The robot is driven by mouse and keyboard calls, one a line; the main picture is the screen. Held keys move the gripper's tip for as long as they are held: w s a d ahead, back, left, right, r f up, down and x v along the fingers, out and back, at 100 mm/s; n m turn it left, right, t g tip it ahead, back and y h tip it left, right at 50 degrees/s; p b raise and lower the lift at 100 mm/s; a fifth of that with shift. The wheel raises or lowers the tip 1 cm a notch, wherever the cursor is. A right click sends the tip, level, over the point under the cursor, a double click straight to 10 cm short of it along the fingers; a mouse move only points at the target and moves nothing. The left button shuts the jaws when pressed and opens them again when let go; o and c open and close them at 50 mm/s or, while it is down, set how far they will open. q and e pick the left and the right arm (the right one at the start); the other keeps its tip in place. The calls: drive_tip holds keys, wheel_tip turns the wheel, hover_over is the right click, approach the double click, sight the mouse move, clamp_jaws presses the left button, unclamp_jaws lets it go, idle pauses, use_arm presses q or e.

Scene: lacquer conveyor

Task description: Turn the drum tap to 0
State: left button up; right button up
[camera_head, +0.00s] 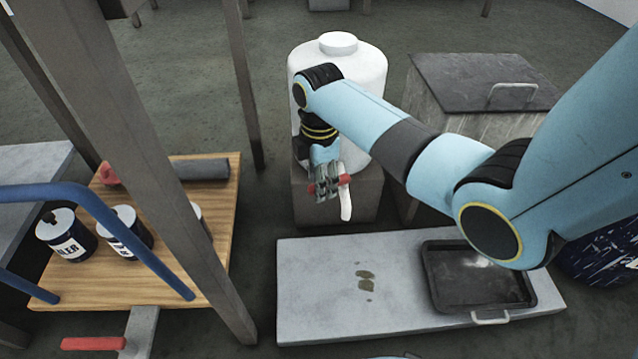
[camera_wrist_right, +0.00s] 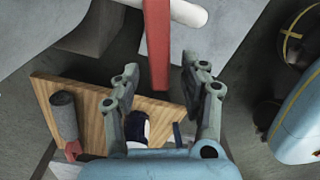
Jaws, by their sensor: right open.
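The white drum (camera_head: 370,75) stands on a grey block (camera_head: 360,195) at the back middle. Its tap has a red handle (camera_head: 345,180) and a white spout (camera_head: 346,205) pointing down. My right gripper (camera_head: 328,182) is at the tap in front of the drum and hides part of it. In the right wrist view the red handle (camera_wrist_right: 158,45) runs between the two open fingers (camera_wrist_right: 157,75), with a visible gap on each side. The white spout (camera_wrist_right: 188,12) lies beyond. Any scale marks on the tap are hidden or too small to read. My left gripper is out of view.
A grey slab (camera_head: 320,300) below the drum holds a black tray (camera_head: 435,275) and dark spots. A wooden board (camera_head: 90,275) with several cans (camera_head: 65,235) is at left, behind a post (camera_head: 165,190) and a blue rail (camera_head: 120,230). A lidded bin (camera_head: 480,85) stands right.

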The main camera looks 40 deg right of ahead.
drive_tip(key=shift+f, duration=0.1)
clamp_jaws()
idle(0.4)
